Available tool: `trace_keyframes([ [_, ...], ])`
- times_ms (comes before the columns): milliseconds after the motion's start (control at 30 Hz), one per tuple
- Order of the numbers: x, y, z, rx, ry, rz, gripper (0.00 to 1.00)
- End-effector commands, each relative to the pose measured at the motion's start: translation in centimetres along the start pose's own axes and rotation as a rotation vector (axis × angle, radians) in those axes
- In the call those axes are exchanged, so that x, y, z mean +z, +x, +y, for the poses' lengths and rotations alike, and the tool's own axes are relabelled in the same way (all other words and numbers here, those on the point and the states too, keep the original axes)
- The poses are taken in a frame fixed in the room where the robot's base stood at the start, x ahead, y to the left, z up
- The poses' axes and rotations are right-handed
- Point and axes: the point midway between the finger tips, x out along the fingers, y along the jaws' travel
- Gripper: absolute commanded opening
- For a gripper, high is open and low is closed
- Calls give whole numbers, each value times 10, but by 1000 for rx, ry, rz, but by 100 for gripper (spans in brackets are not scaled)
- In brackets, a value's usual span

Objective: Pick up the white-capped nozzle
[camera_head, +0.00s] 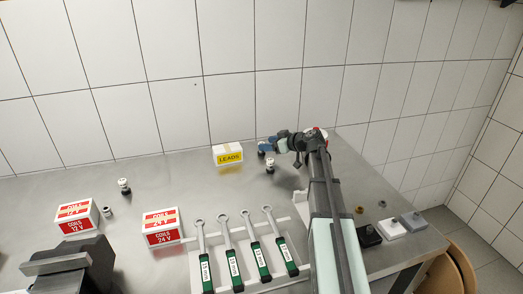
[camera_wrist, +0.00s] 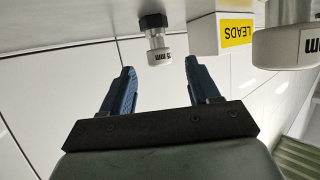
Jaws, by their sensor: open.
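My gripper (camera_head: 264,143) is open and empty, reaching left above the back of the bench. In the wrist view its two blue fingers (camera_wrist: 160,85) stand wide apart. That view is upside down, with the bench along the top. A nozzle (camera_wrist: 157,40) with a white, marked end and a black end on the bench side shows beyond the gap between the fingertips; in the head view it stands partly hidden by my gripper (camera_head: 261,153). A second nozzle (camera_wrist: 287,42), white at both ends, is to its right; it also shows in the head view (camera_head: 270,166).
A white-and-yellow LEADS box (camera_head: 228,156) stands just left of my gripper. Two red COILS boxes (camera_head: 163,229) (camera_head: 76,216), another nozzle (camera_head: 124,187) and a small grey part (camera_head: 106,212) are further left. A tray (camera_head: 292,272) holds several green-handled wrenches. The tiled wall is behind.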

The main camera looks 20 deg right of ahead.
Motion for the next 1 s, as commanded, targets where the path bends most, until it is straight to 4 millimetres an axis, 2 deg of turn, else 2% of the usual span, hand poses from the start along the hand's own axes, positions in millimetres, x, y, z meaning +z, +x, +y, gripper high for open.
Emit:
trace_keyframes([
  [100, -2, 18, 1, -2, 0, -1, 61],
  [200, -1, 28, 1, -1, 1, -1, 61],
  [467, -1, 31, 0, -1, 0, -1, 61],
  [1000, -1, 30, 0, 0, 0, 0, 10],
])
